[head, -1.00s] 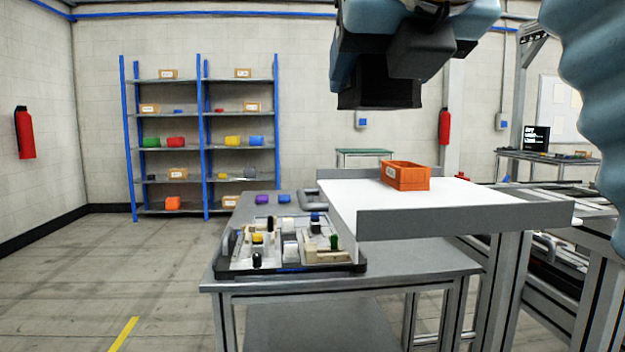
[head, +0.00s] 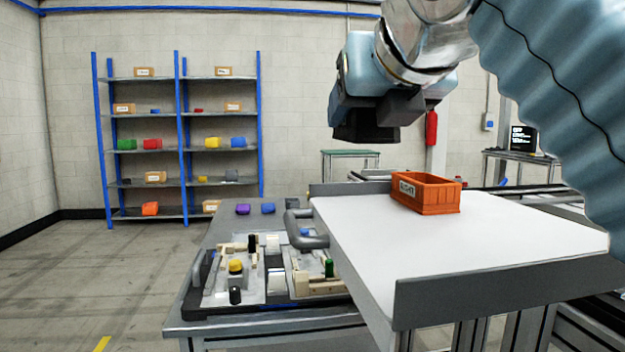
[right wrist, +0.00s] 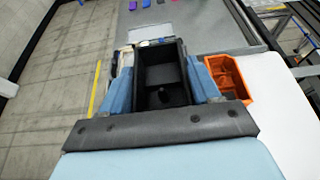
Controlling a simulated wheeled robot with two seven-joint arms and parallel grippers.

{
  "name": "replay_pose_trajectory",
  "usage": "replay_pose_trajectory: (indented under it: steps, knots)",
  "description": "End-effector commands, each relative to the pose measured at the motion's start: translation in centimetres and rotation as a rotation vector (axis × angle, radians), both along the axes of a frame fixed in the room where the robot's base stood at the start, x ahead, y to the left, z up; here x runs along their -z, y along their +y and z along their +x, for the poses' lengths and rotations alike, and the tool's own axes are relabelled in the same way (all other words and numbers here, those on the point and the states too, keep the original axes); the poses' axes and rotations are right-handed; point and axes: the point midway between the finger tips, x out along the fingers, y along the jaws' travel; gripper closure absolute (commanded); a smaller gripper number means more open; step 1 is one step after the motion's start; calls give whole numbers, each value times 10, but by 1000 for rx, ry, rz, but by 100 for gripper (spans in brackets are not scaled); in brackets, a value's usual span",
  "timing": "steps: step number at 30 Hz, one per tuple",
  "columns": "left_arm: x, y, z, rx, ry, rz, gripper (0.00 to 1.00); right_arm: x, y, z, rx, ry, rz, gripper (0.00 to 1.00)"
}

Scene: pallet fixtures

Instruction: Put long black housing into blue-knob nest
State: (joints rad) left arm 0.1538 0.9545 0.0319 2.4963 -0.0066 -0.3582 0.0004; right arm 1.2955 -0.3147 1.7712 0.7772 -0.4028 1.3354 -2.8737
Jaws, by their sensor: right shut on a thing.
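My right gripper (right wrist: 165,88) is shut on the long black housing (right wrist: 160,65), an open box shape held between blue fingers in the right wrist view. In the head view the gripper (head: 364,118) hangs high above the white-topped table, with the dark housing (head: 362,133) beneath it. The fixture pallet (head: 215,311) sits lower left on the grey bench, well below and apart from the housing. Yellow, green and black knobs stand nearer. The blue-knob nest itself is not clear. My left gripper is out of view.
An orange bin (head: 425,194) stands on the white tabletop (head: 450,240), which has grey raised edges (head: 500,282). A purple part (head: 243,209) and a blue part (head: 268,208) lie on the bench behind the pallet. A blue shelf rack (head: 180,140) stands far back.

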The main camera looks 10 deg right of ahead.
Motion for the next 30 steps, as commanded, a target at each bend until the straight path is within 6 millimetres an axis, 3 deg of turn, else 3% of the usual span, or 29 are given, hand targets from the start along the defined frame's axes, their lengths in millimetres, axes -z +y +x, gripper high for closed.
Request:
replay_pose_trajectory:
  steps: [9, 16, 30]
  knots:
    - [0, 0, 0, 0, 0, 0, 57, 47, -8, 39, -5, 3, 1, 73]
    - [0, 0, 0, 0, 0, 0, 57, 63, -11, 53, -3, 1, 0, 73]
    - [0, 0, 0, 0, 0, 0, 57, 90, -10, 51, -2, -1, -1, 73]
